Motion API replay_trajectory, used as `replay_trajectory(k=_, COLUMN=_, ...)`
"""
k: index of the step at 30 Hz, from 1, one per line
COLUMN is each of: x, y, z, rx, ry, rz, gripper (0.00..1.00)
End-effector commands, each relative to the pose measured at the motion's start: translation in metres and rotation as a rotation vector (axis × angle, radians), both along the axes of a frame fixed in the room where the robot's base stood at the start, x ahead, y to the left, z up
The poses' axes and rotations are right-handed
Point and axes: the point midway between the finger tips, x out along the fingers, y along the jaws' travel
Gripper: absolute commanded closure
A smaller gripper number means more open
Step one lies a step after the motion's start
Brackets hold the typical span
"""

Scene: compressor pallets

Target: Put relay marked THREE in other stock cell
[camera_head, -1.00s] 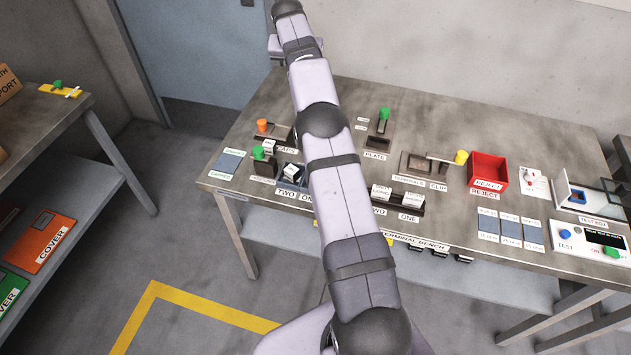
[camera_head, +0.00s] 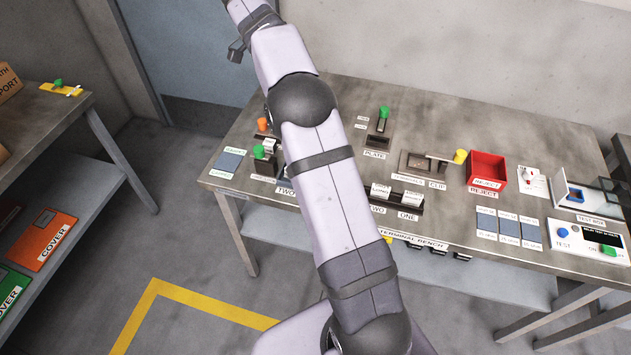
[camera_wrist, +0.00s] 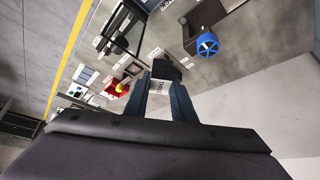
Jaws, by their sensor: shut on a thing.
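My gripper (camera_head: 237,50) is at the upper left in the head view, raised in front of the door, away from the bench. In the wrist view my gripper (camera_wrist: 160,100) is shut on a dark block with a white label, a relay (camera_wrist: 165,72); its lettering is too small to read. On the bench, a dark rack (camera_head: 421,211) with plates TWO and ONE holds white-topped relays (camera_head: 380,190). Another holder at the bench's left has a TWO plate (camera_head: 286,190); my arm hides most of it.
The bench (camera_head: 470,125) also carries a red reject bin (camera_head: 487,172), a test box (camera_head: 590,205), a plate fixture with a green knob (camera_head: 384,112) and a terminals and clip fixture (camera_head: 425,163). A shelf (camera_head: 85,100) with covers stands at the left.

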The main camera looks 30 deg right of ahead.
Motion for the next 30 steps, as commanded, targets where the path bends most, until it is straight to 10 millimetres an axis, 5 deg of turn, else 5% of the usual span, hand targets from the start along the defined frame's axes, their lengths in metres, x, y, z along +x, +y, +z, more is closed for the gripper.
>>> replay_trajectory(k=4, x=-0.037, y=0.005, z=0.007, rx=-0.001, ry=-0.001, rz=-0.304, gripper=1.00)
replay_trajectory(k=9, x=-0.060, y=0.012, z=0.010, rx=0.000, ry=-0.003, rz=-0.572, gripper=1.00)
replay_trajectory(k=23, x=-0.060, y=0.013, z=0.010, rx=0.000, ry=-0.004, rz=-0.649, gripper=1.00)
replay_trajectory(k=30, x=-0.060, y=0.013, z=-0.012, rx=0.000, ry=-0.003, rz=-0.647, gripper=1.00)
